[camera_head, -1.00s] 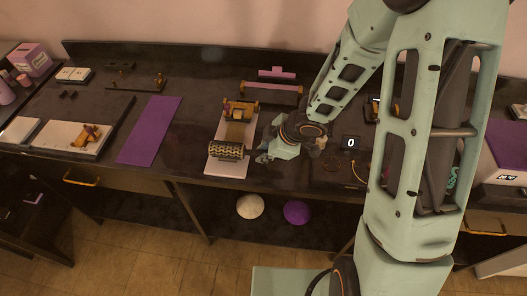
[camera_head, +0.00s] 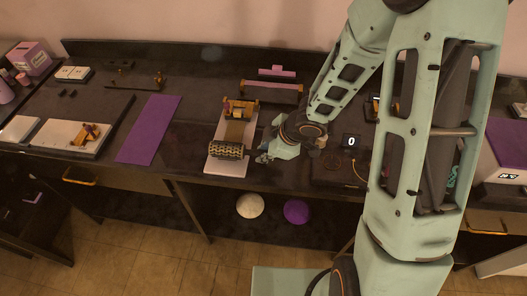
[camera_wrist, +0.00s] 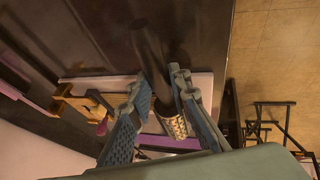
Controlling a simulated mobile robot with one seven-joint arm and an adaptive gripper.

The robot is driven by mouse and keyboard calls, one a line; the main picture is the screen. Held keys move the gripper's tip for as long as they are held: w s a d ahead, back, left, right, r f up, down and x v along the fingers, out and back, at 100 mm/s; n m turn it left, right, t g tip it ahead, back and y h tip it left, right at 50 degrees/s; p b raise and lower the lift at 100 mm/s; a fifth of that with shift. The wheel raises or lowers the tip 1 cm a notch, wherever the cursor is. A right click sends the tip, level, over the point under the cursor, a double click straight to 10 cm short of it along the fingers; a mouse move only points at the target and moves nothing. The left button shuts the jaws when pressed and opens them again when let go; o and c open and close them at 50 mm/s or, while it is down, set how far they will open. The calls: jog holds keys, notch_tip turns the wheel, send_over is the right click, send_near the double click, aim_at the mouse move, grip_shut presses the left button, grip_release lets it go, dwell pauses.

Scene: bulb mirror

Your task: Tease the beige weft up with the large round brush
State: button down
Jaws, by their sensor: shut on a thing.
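The large round brush has a patterned barrel (camera_head: 227,149) that lies across the front part of a white board. In the wrist view its black handle (camera_wrist: 148,55) runs between my fingers, and part of the barrel (camera_wrist: 176,127) shows. My gripper (camera_head: 266,154) is at the right of the barrel, low over the board's right edge. In the wrist view my gripper (camera_wrist: 160,82) is shut on the brush handle. The beige weft (camera_head: 236,131) runs from the gold clamp (camera_head: 240,107) toward the barrel. Its front end is hidden by the brush, and I cannot tell how raised it is.
The white board (camera_head: 225,168) stands near the table's front edge. A purple mat (camera_head: 150,130) lies to the left, with a white tray (camera_head: 60,137) beyond it. A display reading 0 (camera_head: 352,142) is right of my gripper. A pink-topped rack (camera_head: 272,90) stands behind.

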jog(key=shift+f, duration=0.3)
jog(key=shift+w+r+p, duration=0.2)
jog(key=shift+w+p, duration=0.4)
jog(key=shift+w, duration=0.15)
jog(key=shift+w+d+f+p, duration=0.15)
jog(key=shift+w+d+p, duration=0.05)
jog(key=shift+w+p, duration=1.1)
jog(key=shift+w+d+f+p, duration=0.15)
jog(key=shift+w+p, duration=0.8)
jog(key=shift+w, duration=0.6)
jog(key=shift+w+d+r+b, duration=0.1)
jog(key=shift+w+b, duration=0.4)
jog(key=shift+w, duration=1.9)
jog(key=shift+r, duration=0.1)
notch_tip(320, 180, up, 2)
jog(key=shift+r+p, duration=0.15)
jog(key=shift+p, duration=0.35)
jog(key=shift+r, duration=2.35)
